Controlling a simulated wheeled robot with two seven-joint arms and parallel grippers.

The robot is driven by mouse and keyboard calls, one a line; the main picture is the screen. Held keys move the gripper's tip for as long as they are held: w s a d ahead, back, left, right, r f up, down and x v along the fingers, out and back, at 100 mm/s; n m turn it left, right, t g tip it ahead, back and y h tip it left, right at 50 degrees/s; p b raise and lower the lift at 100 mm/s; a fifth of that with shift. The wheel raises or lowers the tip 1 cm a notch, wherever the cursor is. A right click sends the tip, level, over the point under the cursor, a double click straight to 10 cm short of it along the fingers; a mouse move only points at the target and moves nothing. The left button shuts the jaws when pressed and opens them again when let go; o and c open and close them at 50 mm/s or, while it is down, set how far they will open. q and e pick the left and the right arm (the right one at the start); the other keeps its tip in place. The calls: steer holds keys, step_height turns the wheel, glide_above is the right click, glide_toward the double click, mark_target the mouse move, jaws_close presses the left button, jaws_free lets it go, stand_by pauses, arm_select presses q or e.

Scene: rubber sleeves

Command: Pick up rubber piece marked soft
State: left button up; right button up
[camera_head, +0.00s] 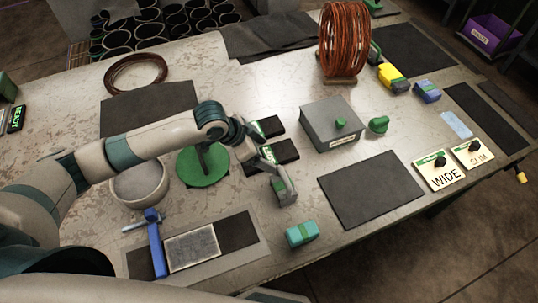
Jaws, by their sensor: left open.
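My left arm comes in from the left, and my left gripper (284,191) is over the middle of the table. The labels are too small and partly covered to read, so I cannot tell which piece is marked soft. My wrist hides part of the nearer piece. A teal block with a green band (302,234) lies in front of the gripper, apart from it. My right gripper is not in view.
A grey box (331,124) with a green knob stands right of the pieces. A green round stand (203,167) and a pale bowl (140,186) are left. Signs WIDE (441,170) and SLIM (473,153) stand right. A dark mat (371,189) is bare.

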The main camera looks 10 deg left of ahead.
mark_target(266, 155)
arm_select(q)
steer(key=c, duration=1.3)
steer(key=shift+r, duration=0.1)
